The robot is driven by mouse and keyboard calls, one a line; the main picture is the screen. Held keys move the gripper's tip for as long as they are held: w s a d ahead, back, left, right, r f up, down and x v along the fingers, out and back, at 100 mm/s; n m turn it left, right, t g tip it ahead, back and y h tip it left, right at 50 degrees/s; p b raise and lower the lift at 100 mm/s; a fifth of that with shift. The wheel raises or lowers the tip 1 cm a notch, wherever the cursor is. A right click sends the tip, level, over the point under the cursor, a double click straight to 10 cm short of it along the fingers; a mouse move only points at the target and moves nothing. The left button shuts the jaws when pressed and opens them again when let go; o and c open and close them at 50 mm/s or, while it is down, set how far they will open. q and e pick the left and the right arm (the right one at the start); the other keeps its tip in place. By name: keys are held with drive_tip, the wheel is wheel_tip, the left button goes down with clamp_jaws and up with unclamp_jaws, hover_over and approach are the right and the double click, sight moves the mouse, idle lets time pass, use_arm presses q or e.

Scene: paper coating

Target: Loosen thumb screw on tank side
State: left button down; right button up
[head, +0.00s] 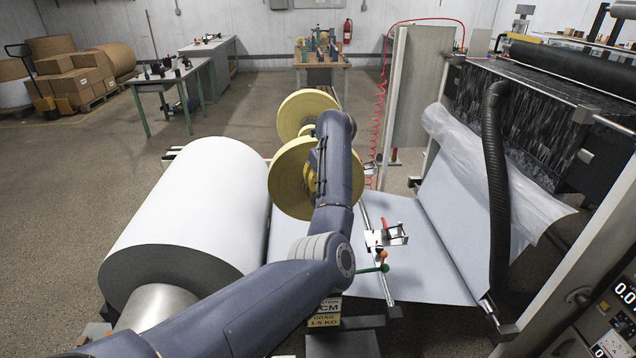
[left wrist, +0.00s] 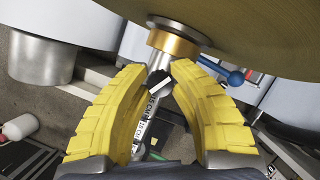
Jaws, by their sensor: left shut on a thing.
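My left gripper (left wrist: 165,72) shows in the left wrist view, its two yellow ridged fingers curving in from both sides. The tips are closed on a small dark knob (left wrist: 158,80) with a pale face, which may be the thumb screw; I cannot tell for sure. A brass collar (left wrist: 174,43) on a metal shaft sits just beyond the tips, under a large yellow disc (left wrist: 245,20). In the head view my left arm reaches up in front of the yellow discs (head: 293,178), and its fingers are hidden. No tank is clearly identifiable. My right gripper is not in view.
A large white paper roll (head: 195,205) lies left of my arm. A lever with a blue ball (left wrist: 236,79) stands close to the right finger. A black hose (head: 497,180) and a coating machine frame (head: 590,225) stand to the right.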

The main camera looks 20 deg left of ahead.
use_arm(q)
drive_tip(key=shift+n+g+y, duration=0.4)
drive_tip(key=shift+n+g, duration=0.1)
drive_tip(key=shift+n, duration=1.1)
drive_tip(key=shift+a+n, duration=0.1)
drive_tip(key=shift+n, duration=0.2)
drive_tip(key=c, duration=1.1)
unclamp_jaws()
drive_tip(key=v, duration=1.2)
